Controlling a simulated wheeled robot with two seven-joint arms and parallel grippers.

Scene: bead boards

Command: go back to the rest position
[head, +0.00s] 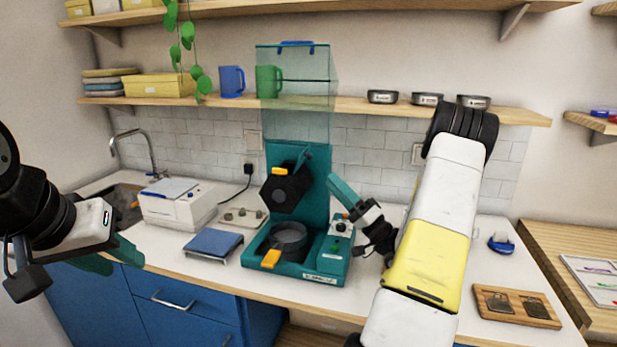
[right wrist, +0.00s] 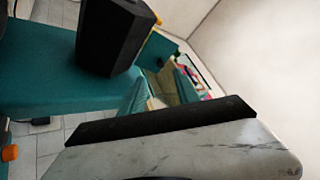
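My left gripper (head: 122,254) is at the left edge of the head view, its teal fingers over the front of the counter. The wrist partly hides them, so its opening is unclear. My right gripper (head: 338,184) has teal fingers raised beside the right side of the teal press machine (head: 317,190). Nothing is visibly held, but the gap between its fingers cannot be made out. In the right wrist view, the machine's teal column (right wrist: 60,75) and black head (right wrist: 115,35) are close to the gripper.
A white counter (head: 170,238) holds a white box device (head: 178,207), a blue flat stand (head: 213,244) and a wooden tray (head: 516,306). A shelf (head: 350,104) with mugs and tins runs above. A sink (head: 122,200) is at the left. Free space is tight around the machine.

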